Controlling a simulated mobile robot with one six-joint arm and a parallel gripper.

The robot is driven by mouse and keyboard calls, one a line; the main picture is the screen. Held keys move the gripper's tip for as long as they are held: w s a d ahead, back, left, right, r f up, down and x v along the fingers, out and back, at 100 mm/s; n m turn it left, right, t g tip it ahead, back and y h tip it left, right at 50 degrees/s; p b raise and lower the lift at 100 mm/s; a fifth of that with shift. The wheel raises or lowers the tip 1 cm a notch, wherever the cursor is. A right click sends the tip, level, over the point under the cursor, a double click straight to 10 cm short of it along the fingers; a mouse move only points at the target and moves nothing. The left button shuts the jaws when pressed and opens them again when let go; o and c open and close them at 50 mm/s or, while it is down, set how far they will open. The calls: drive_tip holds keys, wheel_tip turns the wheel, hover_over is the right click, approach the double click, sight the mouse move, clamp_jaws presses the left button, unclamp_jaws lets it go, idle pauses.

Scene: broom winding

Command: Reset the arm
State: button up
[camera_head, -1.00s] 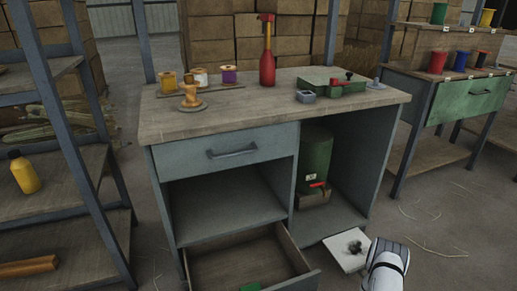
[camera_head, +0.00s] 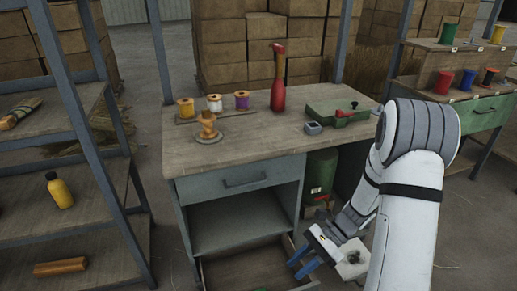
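My white arm (camera_head: 405,215) rises at the right of the view and bends down and left in front of the workbench. My gripper (camera_head: 294,268) has two blue fingers that stand apart with nothing seen between them. It hangs over the front of the bench's open lower drawer (camera_head: 225,272), near its right side. The arm hides part of the bench's right side.
The workbench (camera_head: 190,150) carries thread spools (camera_head: 214,103), a wooden winder (camera_head: 207,127), a red bottle-like tool (camera_head: 278,85) and a green box (camera_head: 338,109). A green canister (camera_head: 320,172) stands beneath. Shelves flank both sides, the left holding a yellow bottle (camera_head: 60,191).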

drive_tip(key=s+d+r+n+t+h+p, duration=0.1)
drive_tip(key=r+n+p, duration=0.4)
drive_tip(key=r, duration=0.7)
drive_tip(key=s+d+r+n+t+h+p, duration=0.1)
drive_tip(key=s+r+n+t+h+p, duration=0.3)
drive_tip(key=r, duration=0.8)
drive_tip(key=s+d+r+n+t+h+p, duration=0.2)
drive_tip(key=r+n+h+p, duration=0.3)
drive_tip(key=r, duration=0.7)
drive_tip(key=s+n+p, duration=0.1)
drive_tip(key=p, duration=0.1)
drive_tip(key=shift+s+n+t+p, duration=0.3)
drive_tip(key=shift+s+t, duration=0.1)
drive_tip(key=shift+a, duration=0.15)
